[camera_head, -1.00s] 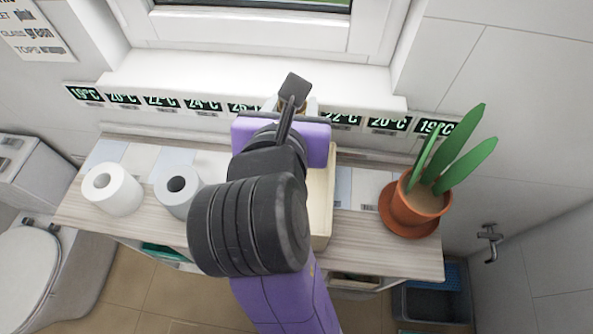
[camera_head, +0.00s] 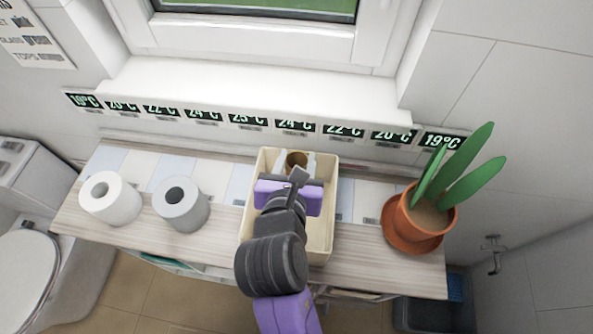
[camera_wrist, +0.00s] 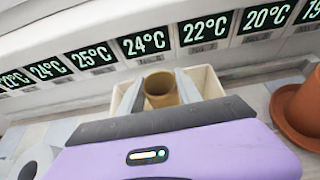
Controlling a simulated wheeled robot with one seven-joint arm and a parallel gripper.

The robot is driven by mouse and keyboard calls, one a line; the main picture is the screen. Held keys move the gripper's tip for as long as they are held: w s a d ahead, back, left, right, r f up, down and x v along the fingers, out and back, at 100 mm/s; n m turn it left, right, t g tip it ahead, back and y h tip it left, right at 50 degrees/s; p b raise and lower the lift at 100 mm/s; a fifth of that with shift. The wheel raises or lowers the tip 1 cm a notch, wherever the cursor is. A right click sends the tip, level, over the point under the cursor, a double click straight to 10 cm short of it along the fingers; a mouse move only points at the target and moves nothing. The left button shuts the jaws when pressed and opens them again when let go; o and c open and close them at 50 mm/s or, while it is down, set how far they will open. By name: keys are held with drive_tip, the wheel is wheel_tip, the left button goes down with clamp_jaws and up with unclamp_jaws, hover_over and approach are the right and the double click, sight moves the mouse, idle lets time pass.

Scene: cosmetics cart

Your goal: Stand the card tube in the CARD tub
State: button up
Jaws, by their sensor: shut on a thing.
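My gripper (camera_head: 296,163) is shut on a brown card tube (camera_head: 296,157), whose open end faces up between the two grey fingers. In the wrist view the card tube (camera_wrist: 160,88) also shows between the fingertips (camera_wrist: 159,84). A cream rectangular tub (camera_head: 330,215) stands on the shelf, and the tube and gripper are over its far part. The tube's lower end is hidden, so I cannot tell whether it touches the tub's floor. No CARD label is readable in any view.
A white roll (camera_head: 110,198) and a grey roll (camera_head: 181,204) stand on the shelf (camera_head: 215,238) at left. A potted plant (camera_head: 420,222) stands at right. Temperature displays (camera_head: 248,120) line the wall behind. A dark bin with something blue (camera_head: 440,310) is on the floor at right.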

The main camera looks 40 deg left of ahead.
drive_tip(key=shift+f, duration=2.35)
drive_tip(key=o, duration=1.3)
drive_tip(key=shift+f, duration=0.1)
drive_tip(key=shift+s+r, duration=0.1)
drive_tip(key=shift+r, duration=0.1)
drive_tip(key=v, duration=1.2)
drive_tip(key=shift+f+b, duration=0.1)
drive_tip(key=shift+b, duration=0.25)
